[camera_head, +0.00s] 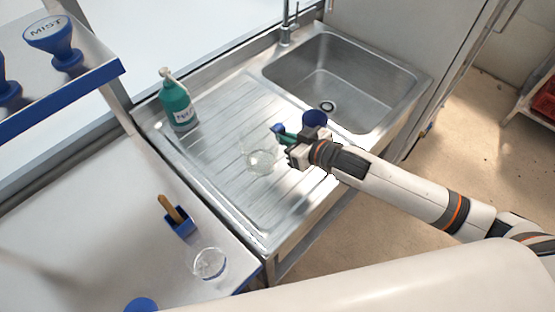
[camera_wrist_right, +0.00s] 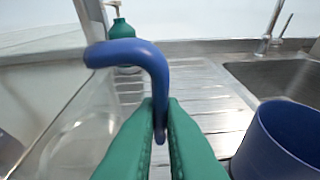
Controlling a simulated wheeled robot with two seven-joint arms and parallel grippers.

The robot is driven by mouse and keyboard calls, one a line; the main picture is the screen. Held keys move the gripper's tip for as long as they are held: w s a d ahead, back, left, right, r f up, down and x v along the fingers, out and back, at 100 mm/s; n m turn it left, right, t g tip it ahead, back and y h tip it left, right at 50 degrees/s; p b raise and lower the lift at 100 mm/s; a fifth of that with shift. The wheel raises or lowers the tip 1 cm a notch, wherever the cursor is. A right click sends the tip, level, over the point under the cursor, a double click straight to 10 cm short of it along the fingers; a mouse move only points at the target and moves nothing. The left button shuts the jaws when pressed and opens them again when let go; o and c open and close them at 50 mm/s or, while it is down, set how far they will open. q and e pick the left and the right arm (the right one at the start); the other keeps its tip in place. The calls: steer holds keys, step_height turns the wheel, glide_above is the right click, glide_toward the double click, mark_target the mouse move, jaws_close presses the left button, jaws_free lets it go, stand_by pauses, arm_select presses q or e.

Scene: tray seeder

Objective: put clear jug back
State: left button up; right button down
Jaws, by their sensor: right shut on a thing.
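The clear jug (camera_head: 261,162) is at the front of the ribbed steel drainboard, just left of my right gripper (camera_head: 281,134). It looks upright; I cannot tell whether its base touches the board. In the right wrist view the jug's clear wall (camera_wrist_right: 75,140) fills the lower left, and its blue handle (camera_wrist_right: 135,50) passes between the green fingers. My right gripper (camera_wrist_right: 160,125) is shut on that handle. My left gripper is not in view.
A blue cup (camera_head: 314,118) stands close beside my right gripper, near the sink (camera_head: 335,80). A green pump bottle (camera_head: 178,105) is at the drainboard's back left. The left counter (camera_head: 110,210) holds a blue holder (camera_head: 182,225) with a wooden handle and a clear dish (camera_head: 209,262).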

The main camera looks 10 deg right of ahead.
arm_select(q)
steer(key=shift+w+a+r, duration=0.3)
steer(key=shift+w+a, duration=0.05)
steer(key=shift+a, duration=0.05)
arm_select(e)
steer(key=shift+f, duration=3.15)
steer(key=c, duration=1.5)
jaws_free()
steer(key=shift+f, duration=0.1)
steer(key=shift+c, duration=0.2)
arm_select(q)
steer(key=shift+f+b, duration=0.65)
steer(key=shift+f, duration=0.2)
arm_select(e)
steer(key=v, duration=1.2)
